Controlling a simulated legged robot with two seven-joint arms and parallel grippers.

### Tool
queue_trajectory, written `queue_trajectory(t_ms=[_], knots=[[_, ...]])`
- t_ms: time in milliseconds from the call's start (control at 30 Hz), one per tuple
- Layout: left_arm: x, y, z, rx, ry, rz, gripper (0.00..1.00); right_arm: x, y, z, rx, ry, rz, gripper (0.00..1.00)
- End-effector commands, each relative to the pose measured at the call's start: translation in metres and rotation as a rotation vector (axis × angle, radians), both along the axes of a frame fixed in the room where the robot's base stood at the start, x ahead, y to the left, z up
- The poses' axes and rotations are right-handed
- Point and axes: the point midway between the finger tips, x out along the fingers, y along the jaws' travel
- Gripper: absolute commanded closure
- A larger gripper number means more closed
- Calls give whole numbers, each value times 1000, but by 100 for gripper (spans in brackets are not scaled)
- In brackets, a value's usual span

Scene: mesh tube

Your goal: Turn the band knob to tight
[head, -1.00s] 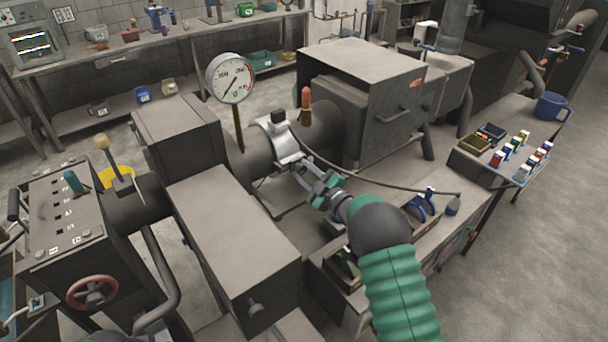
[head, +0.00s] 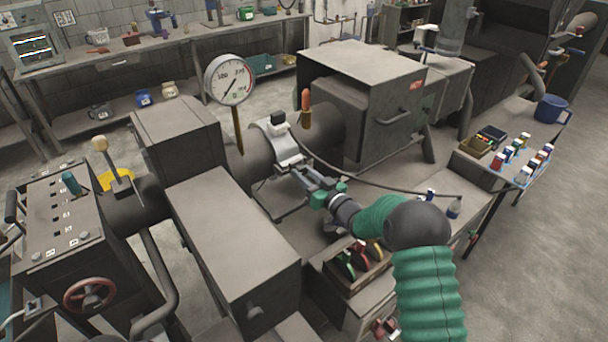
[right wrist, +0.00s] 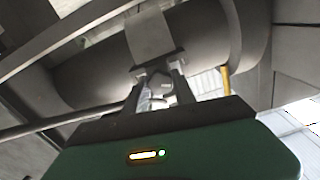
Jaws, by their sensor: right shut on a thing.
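A silvery band (head: 279,143) wraps the dark horizontal tube (head: 326,128), with a small dark block on top. It also shows in the right wrist view (right wrist: 149,36). My right gripper (head: 302,180) reaches in from the lower right to the lower front of the band. In the right wrist view its two fingers close around a small pale knob (right wrist: 158,82) just below the band. The fingers hide part of the knob, and I cannot read any tight mark. My left gripper is not in view.
A round dial gauge (head: 230,79) stands on a stem left of the band. A cable (head: 375,186) runs from the band to the right. A box of coloured-handled tools (head: 357,262) sits below my right arm. A grey housing (head: 365,85) stands behind.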

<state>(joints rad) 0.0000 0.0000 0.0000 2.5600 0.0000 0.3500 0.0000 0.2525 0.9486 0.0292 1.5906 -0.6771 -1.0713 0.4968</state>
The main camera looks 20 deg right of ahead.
Motion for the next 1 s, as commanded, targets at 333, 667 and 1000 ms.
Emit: queue_trajectory(t_ms=[333, 667, 1000], knots=[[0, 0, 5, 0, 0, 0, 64, -3, 1, -9, 307, 133, -1, 100], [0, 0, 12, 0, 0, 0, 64, -4, 3, -9, 601, 240, 0, 100], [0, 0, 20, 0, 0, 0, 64, -4, 4, -8, 906, 349, -2, 100]])
